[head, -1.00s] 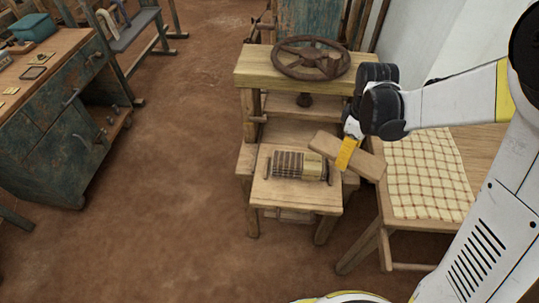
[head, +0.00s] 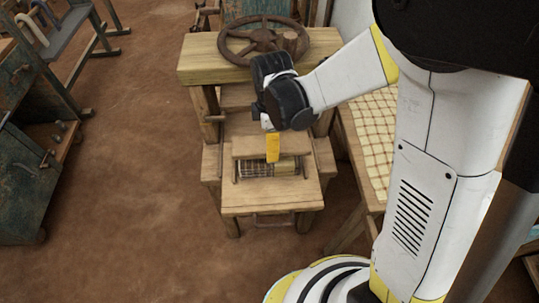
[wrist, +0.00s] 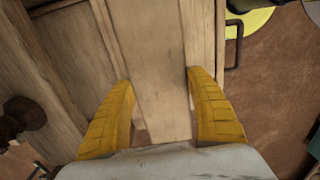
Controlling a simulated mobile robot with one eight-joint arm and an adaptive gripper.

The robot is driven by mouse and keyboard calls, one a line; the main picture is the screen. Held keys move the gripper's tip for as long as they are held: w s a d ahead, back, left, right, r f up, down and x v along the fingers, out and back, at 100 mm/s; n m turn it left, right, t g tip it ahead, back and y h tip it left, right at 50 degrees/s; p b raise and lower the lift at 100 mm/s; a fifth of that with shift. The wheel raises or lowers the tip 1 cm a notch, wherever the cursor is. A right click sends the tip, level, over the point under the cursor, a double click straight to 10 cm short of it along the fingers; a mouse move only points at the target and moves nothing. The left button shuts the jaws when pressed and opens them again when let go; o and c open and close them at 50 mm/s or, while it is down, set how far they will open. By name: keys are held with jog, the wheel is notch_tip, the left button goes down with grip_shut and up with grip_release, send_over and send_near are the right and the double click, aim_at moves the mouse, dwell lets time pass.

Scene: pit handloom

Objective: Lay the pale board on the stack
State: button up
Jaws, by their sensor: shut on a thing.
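My gripper (head: 272,158) is shut on the pale board (head: 245,146), a flat wooden slab gripped across its width near the middle. In the head view the board lies roughly crosswise over the rear part of the stack (head: 285,167). The stack shows a striped, grid-like left part and a yellowish right part. It sits on the wooden bed of the press (head: 275,203). I cannot tell whether the board touches the stack. In the wrist view the board (wrist: 155,55) runs between both yellow fingers (wrist: 158,80) and hides the stack.
A rusty handwheel (head: 235,53) and thick wooden beam (head: 197,66) stand above and behind the bed. A worn blue-green bench (head: 20,190) stands at left. Brown floor between is clear.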

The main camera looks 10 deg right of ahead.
jog(key=shift+s+a+f, duration=0.1)
jog(key=shift+a+f, duration=0.1)
jog(key=shift+a, duration=0.05)
jog(key=shift+f+b, duration=1)
jog(key=shift+f, duration=0.9)
jog(key=shift+f, duration=0.25)
jog(key=o, duration=1.3)
jog(key=shift+r, duration=0.1)
